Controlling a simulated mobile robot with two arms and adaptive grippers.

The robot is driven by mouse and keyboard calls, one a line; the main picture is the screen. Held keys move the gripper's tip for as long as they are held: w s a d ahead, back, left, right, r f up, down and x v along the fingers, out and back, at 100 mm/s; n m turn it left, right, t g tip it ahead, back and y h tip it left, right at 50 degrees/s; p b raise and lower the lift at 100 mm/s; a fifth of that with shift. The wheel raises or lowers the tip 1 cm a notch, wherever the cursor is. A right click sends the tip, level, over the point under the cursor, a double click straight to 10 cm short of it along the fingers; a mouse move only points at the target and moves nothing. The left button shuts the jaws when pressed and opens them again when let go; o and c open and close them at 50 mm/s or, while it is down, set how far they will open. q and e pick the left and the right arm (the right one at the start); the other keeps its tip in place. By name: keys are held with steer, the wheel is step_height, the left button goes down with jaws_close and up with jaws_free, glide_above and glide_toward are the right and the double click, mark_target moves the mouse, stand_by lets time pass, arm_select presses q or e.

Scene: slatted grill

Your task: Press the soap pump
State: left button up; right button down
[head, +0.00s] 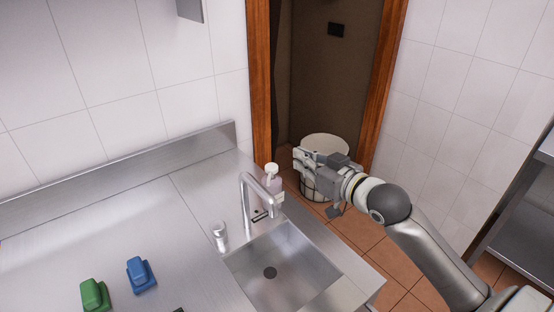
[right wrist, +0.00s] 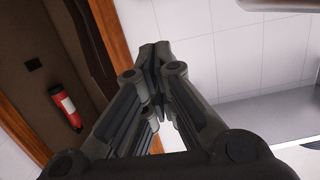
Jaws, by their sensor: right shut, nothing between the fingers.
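The soap pump bottle (head: 272,179) stands upright at the back right corner of the steel counter, just behind the faucet. It has a pale pump head on a pinkish body, and the faucet hides part of it. My right gripper (head: 299,158) is up in the air to the right of the pump head, apart from it in the picture. Its fingers are shut and empty; the right wrist view shows the fingertips (right wrist: 155,52) together. The soap pump is not visible in the right wrist view. My left gripper is not in view.
The steel faucet (head: 247,190) rises beside the sink (head: 270,270). A blue sponge (head: 141,275) and a green one (head: 95,295) lie at front left. A white bin (head: 325,147) stands beyond the gripper by the doorway. A fire extinguisher (right wrist: 66,107) hangs left in the wrist view.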

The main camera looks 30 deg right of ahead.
mark_target(270, 176)
steer(key=p+x, duration=0.1)
steer(key=x, duration=0.2)
steer(key=f+p+x, duration=0.1)
steer(key=x, duration=0.2)
steer(key=f+p+x, duration=0.1)
steer(key=x, duration=0.3)
steer(key=shift+s+a+f, duration=0.15)
steer(key=shift+s+f, duration=0.05)
steer(key=shift+f, duration=0.75)
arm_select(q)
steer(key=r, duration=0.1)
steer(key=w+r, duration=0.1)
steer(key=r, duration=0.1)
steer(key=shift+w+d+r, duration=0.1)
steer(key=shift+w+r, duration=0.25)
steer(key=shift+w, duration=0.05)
arm_select(e)
steer(key=shift+f, duration=0.1)
